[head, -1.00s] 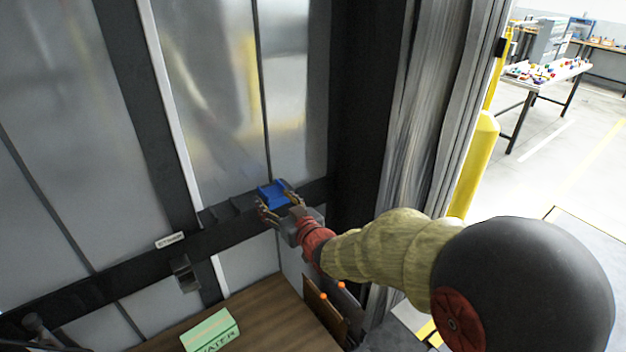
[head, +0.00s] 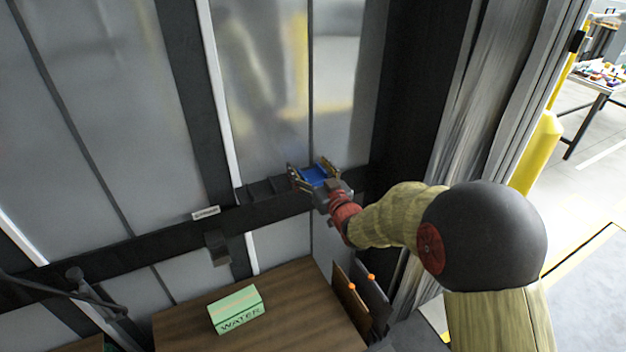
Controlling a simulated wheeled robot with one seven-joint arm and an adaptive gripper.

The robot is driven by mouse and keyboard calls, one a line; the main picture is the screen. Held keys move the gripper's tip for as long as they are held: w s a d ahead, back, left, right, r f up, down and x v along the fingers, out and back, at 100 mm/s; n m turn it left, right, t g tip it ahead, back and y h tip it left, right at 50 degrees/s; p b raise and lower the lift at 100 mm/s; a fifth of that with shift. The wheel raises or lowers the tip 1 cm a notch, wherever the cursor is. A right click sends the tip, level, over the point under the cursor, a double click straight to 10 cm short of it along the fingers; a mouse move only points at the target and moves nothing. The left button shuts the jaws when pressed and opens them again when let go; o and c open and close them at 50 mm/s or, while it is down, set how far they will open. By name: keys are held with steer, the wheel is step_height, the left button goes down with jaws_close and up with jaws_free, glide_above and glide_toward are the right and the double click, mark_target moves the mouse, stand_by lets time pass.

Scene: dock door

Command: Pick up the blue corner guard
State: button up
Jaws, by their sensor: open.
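The blue corner guard (head: 314,175) sits at the dark horizontal rail on the metal-panelled wall, right of the picture's middle line. My gripper (head: 314,173) is at the rail with its two fingers apart, one on each side of the guard. The guard shows between the fingers, and its near part is hidden by the gripper. I cannot tell whether the fingers touch it.
Dark empty holders (head: 265,188) sit on the rail just left of the guard. Below are a brown wooden surface (head: 285,300) with a green WATER box (head: 236,309), and upright boards (head: 362,290) with orange knobs. A yellow post (head: 538,150) stands at right.

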steer(key=shift+w+a+r, duration=0.1)
steer(key=shift+w, duration=0.15)
steer(key=shift+c, duration=1)
steer(key=c, duration=1.1)
